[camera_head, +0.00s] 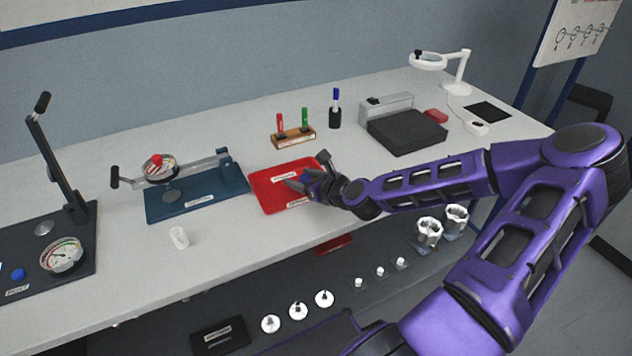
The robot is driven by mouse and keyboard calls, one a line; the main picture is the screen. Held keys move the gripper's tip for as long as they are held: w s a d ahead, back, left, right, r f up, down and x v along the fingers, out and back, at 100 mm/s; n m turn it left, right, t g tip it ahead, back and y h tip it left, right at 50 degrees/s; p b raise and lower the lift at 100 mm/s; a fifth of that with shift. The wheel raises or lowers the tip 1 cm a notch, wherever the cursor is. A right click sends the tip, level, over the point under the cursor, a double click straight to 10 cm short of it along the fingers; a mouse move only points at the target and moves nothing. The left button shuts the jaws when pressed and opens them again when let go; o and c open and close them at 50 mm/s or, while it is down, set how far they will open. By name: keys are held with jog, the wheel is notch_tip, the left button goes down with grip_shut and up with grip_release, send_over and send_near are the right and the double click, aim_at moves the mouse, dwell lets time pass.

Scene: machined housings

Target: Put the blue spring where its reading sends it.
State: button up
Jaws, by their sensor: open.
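A small blue item (306,177), which looks like the blue spring, is at the red tray (265,198). My gripper (303,180) is open over the tray, its dark fingers around or beside the blue item and partly hiding it. I cannot tell whether they touch it. A dark blue lever tester (196,201) with a round dial (159,168) and a red knob stands left of the tray. A dark press (75,225) with a tall lever and a dial (62,255) stands at far left; a blue knob (18,274) is on its base. The dial readings are too small to read.
A small white cup (179,238) stands near the front edge. Behind the tray are a wooden marker stand (294,138), a marker in a black holder (335,116) and a black box (406,132). A white magnifier lamp (460,75) stands back right. Several metal parts sit on a lower surface.

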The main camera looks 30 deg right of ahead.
jog(key=p+v, duration=0.1)
jog(key=v, duration=0.9)
jog(key=shift+s+r, duration=0.2)
jog(key=shift+s, duration=0.15)
